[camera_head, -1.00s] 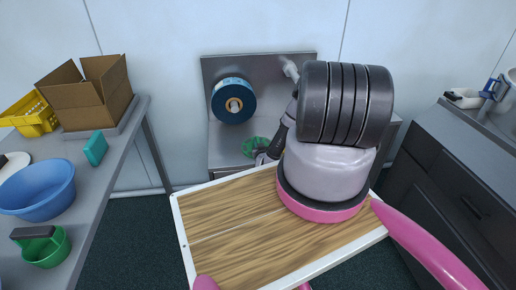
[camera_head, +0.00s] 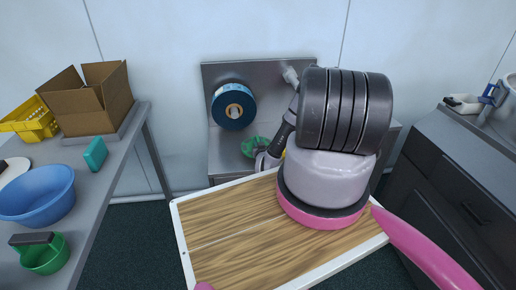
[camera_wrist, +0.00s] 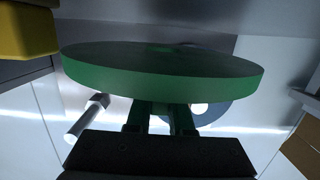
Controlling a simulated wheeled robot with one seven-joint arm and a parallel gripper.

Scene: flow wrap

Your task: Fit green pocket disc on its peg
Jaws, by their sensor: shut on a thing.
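The green disc (camera_head: 249,147) is held out in front of the steel wall panel, low and below the blue roll. In the wrist view the disc (camera_wrist: 160,72) is seen nearly edge-on, broad and flat, and fills the upper middle. My gripper (camera_wrist: 160,115) is shut on its underside in that view. A bare pale peg (camera_head: 291,75) sticks out of the panel to the right of the blue roll. The peg (camera_wrist: 88,118) shows left of the fingers in the wrist view, apart from the disc. The disc's centre is mostly hidden.
A blue roll (camera_head: 233,106) sits on the steel panel (camera_head: 265,75). The left table (camera_head: 95,195) holds a cardboard box (camera_head: 88,98), blue basin (camera_head: 38,191), yellow crate (camera_head: 30,118) and green scoop (camera_head: 42,254). A dark cabinet (camera_head: 450,180) stands right.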

